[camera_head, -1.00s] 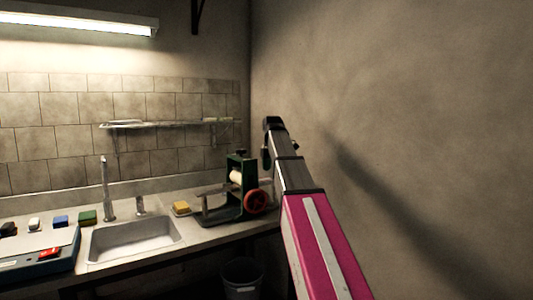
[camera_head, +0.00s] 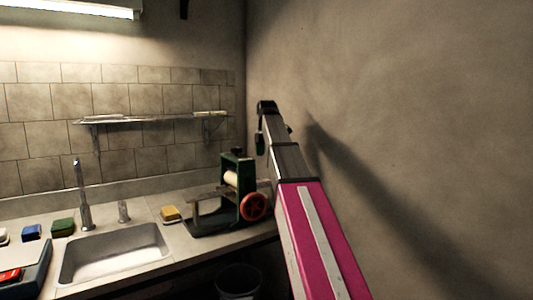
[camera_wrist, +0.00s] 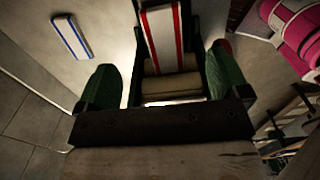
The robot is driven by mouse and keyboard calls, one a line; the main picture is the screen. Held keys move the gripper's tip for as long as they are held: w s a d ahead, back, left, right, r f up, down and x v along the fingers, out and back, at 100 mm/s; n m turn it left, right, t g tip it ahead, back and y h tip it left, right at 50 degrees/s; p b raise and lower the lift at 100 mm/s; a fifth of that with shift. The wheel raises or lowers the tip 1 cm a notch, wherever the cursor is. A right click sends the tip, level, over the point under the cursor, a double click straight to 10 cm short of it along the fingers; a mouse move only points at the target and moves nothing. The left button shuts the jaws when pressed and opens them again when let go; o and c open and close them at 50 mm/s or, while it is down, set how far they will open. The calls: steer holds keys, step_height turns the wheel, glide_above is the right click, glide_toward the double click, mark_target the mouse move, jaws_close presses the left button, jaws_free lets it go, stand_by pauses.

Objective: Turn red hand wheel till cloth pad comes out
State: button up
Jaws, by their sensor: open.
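The red hand wheel (camera_head: 254,206) sits on the front right of a dark green wringer (camera_head: 225,215) on the counter in the head view. Pale rollers (camera_head: 231,179) show in its frame. My gripper (camera_head: 260,142) is above and right of the wringer, apart from the wheel. In the wrist view my gripper (camera_wrist: 163,82) has its green fingers wide apart, with nothing held. Beyond them are beige rollers (camera_wrist: 172,88) and a red-and-white striped strip (camera_wrist: 160,35). I cannot make out the cloth pad for certain.
A yellow block (camera_head: 170,213) lies left of the wringer, beside the sink (camera_head: 115,255) and tap (camera_head: 82,200). A dark bin (camera_head: 238,281) stands below the counter. A wall shelf (camera_head: 150,119) hangs behind. The bare wall (camera_head: 400,80) is close on the right.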

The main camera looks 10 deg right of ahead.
mark_target(267, 179)
step_height(267, 179, down, 10)
steer(key=shift+f, duration=0.15)
stand_by(0.3)
steer(key=c, duration=1)
